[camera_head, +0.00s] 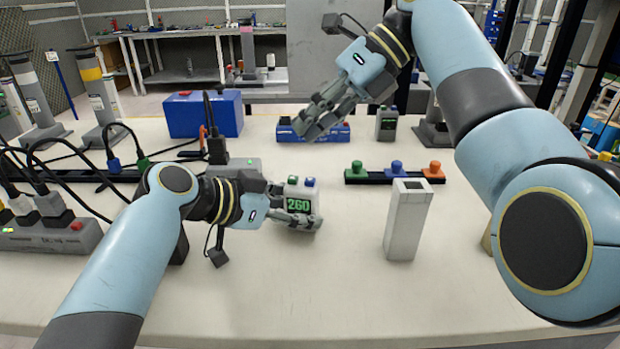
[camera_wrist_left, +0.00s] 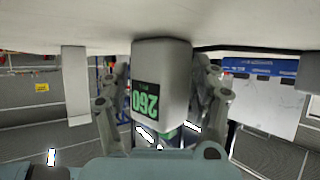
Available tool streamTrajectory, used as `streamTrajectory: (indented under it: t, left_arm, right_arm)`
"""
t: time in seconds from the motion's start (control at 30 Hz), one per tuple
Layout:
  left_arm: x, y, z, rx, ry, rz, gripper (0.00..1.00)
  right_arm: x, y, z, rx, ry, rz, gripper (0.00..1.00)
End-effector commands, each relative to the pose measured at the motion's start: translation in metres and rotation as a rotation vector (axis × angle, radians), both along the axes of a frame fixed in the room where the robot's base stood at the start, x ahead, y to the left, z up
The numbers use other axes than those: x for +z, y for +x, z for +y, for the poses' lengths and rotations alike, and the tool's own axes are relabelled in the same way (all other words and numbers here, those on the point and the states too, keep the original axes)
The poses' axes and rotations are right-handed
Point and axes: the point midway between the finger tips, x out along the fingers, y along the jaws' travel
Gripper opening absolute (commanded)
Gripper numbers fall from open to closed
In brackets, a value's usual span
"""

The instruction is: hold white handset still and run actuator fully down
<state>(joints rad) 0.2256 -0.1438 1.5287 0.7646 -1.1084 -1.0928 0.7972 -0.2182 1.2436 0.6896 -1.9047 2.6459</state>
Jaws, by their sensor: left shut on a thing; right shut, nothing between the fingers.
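The white handset (camera_head: 302,203) stands on the white table, its green display reading 260, with a green and a blue button on top. My left gripper (camera_head: 292,214) is shut around it from the left. In the left wrist view the handset (camera_wrist_left: 160,75) appears upside down between the fingers. My right gripper (camera_head: 318,118) is shut and empty, raised above and behind the handset, in front of a low blue box. A grey-white square column (camera_head: 407,222) stands upright to the right of the handset; I cannot tell whether it is the actuator.
A black strip with green, blue and orange knobs (camera_head: 396,173) lies behind the column. The low blue box (camera_head: 333,134), a grey meter (camera_head: 386,124) and a large blue box (camera_head: 203,115) stand farther back. Cables and a grey power strip (camera_head: 45,236) crowd the left. The front table is clear.

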Motion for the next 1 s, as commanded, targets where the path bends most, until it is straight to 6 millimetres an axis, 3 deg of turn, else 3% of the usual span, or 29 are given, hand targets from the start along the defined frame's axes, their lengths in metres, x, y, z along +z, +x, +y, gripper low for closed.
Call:
streamTrajectory:
  t: [0.33, 0.37, 0.57, 0.87, 1.0]
  left_arm:
    - [0.0, 0.0, 0.0, 0.0, 0.001, 0.001, 0.45]
    - [0.0, 0.0, 0.0, 0.0, 0.001, 0.001, 0.66]
    - [0.0, 0.0, 0.0, 0.0, 0.001, 0.001, 0.91]
    - [0.001, -0.001, 0.001, 0.0, 0.0, 0.0, 0.91]
    - [0.007, -0.008, 0.013, 0.001, 0.003, -0.001, 0.91]
  right_arm:
    - [0.0, 0.0, 0.0, 0.001, 0.001, 0.001, 0.0]
    - [0.0, 0.0, 0.0, 0.001, 0.001, 0.001, 0.0]
    - [0.0, 0.0, 0.0, 0.001, 0.001, 0.001, 0.0]
    - [0.0, 0.0, 0.0, 0.0, 0.0, 0.0, 0.0]
    - [0.0, 0.0, 0.0, 0.0, 0.0, 0.0, 0.0]
